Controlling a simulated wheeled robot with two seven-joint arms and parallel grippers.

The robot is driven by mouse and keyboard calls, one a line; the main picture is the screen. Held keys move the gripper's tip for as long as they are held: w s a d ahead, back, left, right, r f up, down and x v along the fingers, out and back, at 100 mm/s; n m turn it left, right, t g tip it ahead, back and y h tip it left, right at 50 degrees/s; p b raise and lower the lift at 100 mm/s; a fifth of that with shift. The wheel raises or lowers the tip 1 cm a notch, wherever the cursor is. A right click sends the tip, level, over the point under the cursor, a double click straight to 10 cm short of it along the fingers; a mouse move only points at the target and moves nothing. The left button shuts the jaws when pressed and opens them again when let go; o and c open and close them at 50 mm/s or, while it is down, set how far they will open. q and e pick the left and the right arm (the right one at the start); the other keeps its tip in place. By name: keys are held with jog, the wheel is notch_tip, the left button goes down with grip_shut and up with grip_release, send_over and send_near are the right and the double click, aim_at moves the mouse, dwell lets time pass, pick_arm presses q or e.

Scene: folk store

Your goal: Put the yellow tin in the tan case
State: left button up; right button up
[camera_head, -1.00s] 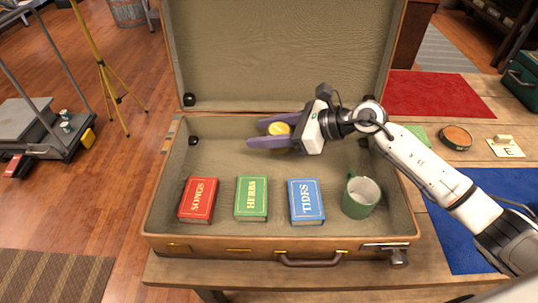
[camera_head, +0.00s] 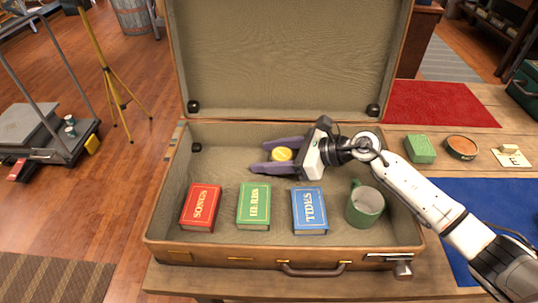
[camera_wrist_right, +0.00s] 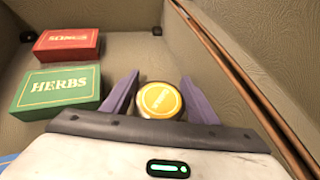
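The yellow tin (camera_head: 282,154) is inside the open tan case (camera_head: 228,133), near its back wall. It appears to rest on the case floor. My right gripper (camera_head: 272,155) reaches in from the right. Its two purple fingers are spread on either side of the tin, with a narrow gap showing in the wrist view. That view shows the tin's round yellow lid (camera_wrist_right: 160,100) between the fingertips (camera_wrist_right: 160,95). The underside of the tin is hidden. My left gripper is not in view.
A red book (camera_head: 201,207), a green book (camera_head: 254,206), a blue book (camera_head: 309,210) and a green mug (camera_head: 365,206) stand along the case's front. The raised lid (camera_head: 290,60) is behind.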

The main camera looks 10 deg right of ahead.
jog(key=shift+r+p, duration=0.3)
jog(key=v, duration=0.5)
jog(key=b+v, duration=0.1)
jog(key=v, duration=0.4)
jog(key=shift+s+d+f, duration=0.1)
jog(key=shift+s+d, duration=0.05)
jog(key=shift+d, duration=0.2)
jog(key=shift+s+d+r+b, duration=0.3)
jog(key=shift+s+d+r, duration=0.05)
jog(key=shift+d+r, duration=0.1)
jog(key=shift+f, duration=0.1)
